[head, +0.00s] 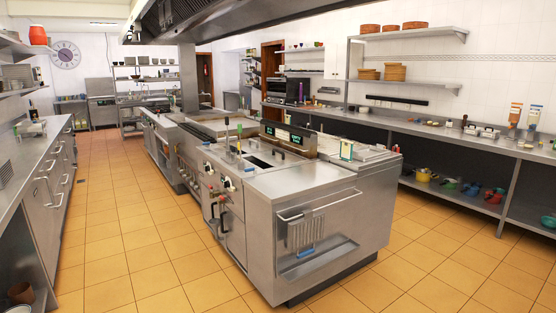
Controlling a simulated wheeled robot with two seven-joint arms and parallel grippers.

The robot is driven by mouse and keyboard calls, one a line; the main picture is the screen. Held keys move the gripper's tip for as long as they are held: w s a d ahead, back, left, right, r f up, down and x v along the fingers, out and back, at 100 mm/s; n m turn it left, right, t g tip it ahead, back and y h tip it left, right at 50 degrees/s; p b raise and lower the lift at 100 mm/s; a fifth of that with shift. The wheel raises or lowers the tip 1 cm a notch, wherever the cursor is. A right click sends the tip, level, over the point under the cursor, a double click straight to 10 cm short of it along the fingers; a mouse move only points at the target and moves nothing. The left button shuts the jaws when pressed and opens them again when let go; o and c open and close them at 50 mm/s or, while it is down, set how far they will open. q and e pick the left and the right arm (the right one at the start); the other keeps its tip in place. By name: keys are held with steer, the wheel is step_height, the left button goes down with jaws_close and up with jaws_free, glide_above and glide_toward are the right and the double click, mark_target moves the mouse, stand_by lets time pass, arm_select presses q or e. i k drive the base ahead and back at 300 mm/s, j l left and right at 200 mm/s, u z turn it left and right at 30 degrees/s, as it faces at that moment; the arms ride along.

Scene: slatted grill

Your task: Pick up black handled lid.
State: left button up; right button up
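A long steel cooking island (300,185) stands in the middle of the head view. On its near top is a dark rectangular opening (258,162). A small black handle (279,154) shows beside this opening; it may belong to the black handled lid, but the lid's outline is too small to tell. Thin upright handles (227,134) rise at the opening's left. The slatted grill (197,131) seems to lie farther back on the island. Neither gripper is in view.
A steel counter (45,150) with drawers runs along the left. A long counter (450,130) with bottles and small items lines the right wall, pots on its lower shelf. Orange tiled floor (130,230) is clear left of the island. A hood hangs above.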

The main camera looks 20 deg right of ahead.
mark_target(276, 158)
steer(key=u, duration=0.2)
steer(key=i+u, duration=0.15)
steer(key=i, duration=2.4)
steer(key=i+z, duration=0.15)
steer(key=i, duration=1.15)
steer(key=i+z, duration=0.3)
steer(key=i, duration=0.15)
steer(key=i+z, duration=0.3)
steer(key=i, duration=0.15)
steer(key=i+j+z, duration=0.3)
steer(key=i, duration=0.15)
steer(key=i+j+z, duration=0.15)
steer(key=i+z, duration=0.15)
steer(key=i, duration=0.15)
